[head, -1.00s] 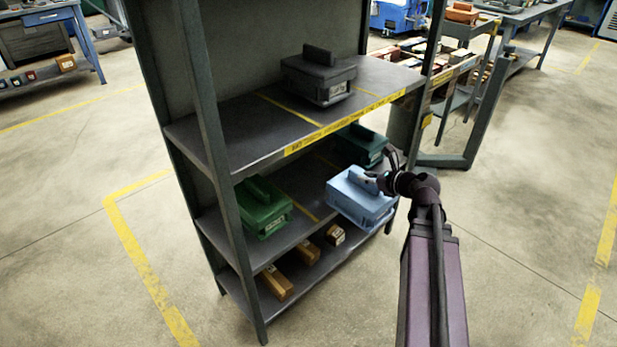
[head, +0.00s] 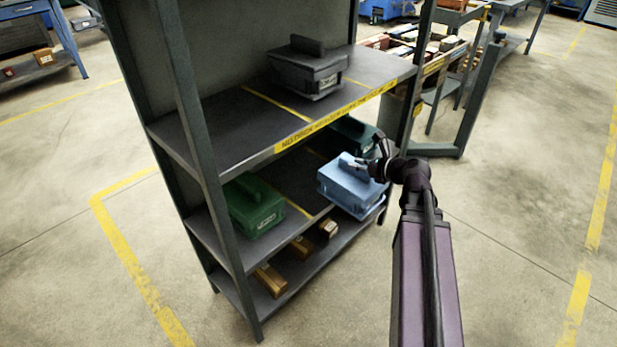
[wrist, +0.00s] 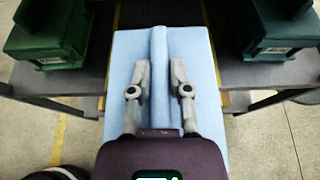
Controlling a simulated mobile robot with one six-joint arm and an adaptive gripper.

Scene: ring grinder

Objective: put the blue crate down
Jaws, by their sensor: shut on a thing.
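The light blue crate (head: 343,193) is a box with a raised bar handle on top. It is at the right front part of the middle shelf (head: 296,228), overhanging the shelf's front edge. My gripper (head: 368,168) is shut on its handle from the front right. In the wrist view the crate (wrist: 203,105) fills the middle, and my gripper's fingers (wrist: 159,78) lie on either side of the handle. The crate's underside is hidden, so I cannot tell whether it touches the shelf.
A green crate (head: 254,212) stands left on the same shelf; a dark green crate (head: 352,134) is behind the blue one. A dark grey crate (head: 305,75) sits on the upper shelf (head: 215,125). Wooden blocks (head: 271,279) lie on the bottom shelf. A bare strip lies between the green crates.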

